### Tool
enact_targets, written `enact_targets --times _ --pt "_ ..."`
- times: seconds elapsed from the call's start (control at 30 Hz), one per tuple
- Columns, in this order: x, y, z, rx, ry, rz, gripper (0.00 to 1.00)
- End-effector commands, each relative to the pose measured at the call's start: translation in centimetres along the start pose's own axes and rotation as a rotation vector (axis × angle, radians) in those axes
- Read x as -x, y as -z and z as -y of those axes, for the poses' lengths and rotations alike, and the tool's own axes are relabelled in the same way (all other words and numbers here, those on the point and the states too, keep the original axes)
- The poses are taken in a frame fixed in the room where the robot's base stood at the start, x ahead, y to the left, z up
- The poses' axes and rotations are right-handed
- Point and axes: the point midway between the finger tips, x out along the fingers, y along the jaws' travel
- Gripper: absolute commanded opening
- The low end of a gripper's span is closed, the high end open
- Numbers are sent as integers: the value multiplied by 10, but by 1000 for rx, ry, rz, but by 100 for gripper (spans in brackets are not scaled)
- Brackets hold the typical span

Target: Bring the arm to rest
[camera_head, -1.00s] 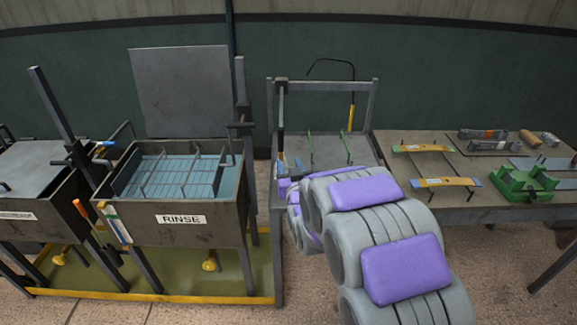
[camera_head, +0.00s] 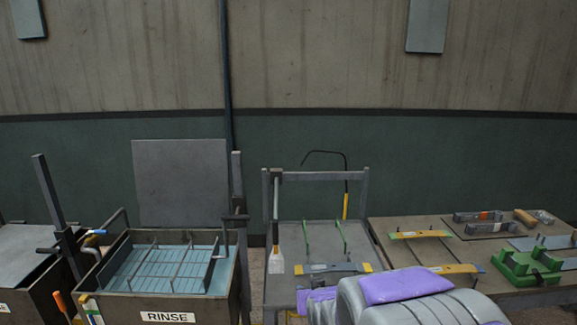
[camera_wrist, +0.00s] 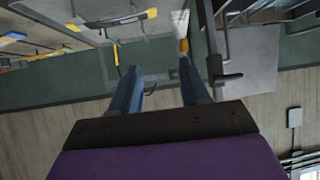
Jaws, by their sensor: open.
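My arm, with grey links and purple pads, shows at the bottom right of centre in the head view, low in front of the middle stand. My gripper's fingers are not clear in the head view. In the wrist view my gripper (camera_wrist: 158,82) shows two blue-grey fingers, spread apart with nothing held between them. The wrist view looks upside down, with the stand at the top and the wall and floor-side dark beyond the fingers.
The rinse tank (camera_head: 170,318) stands left. The middle stand (camera_head: 366,205) holds a grey and yellow bar (camera_head: 332,268) and a white-bladed tool (camera_head: 276,262). A table (camera_head: 385,235) with a green fixture (camera_head: 530,266) stands right.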

Motion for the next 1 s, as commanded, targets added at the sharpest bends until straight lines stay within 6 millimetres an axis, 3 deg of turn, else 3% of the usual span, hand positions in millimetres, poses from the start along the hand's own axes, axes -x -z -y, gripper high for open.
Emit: enact_targets --times 0.37,0.7,0.83,1.0 --pt "139 -96 -29 -51 -48 521 46" --pt "296 -184 -30 -108 -61 973 46" --pt "338 -204 -26 -123 -59 1085 46" --pt "361 -214 -24 -132 -58 1148 46"
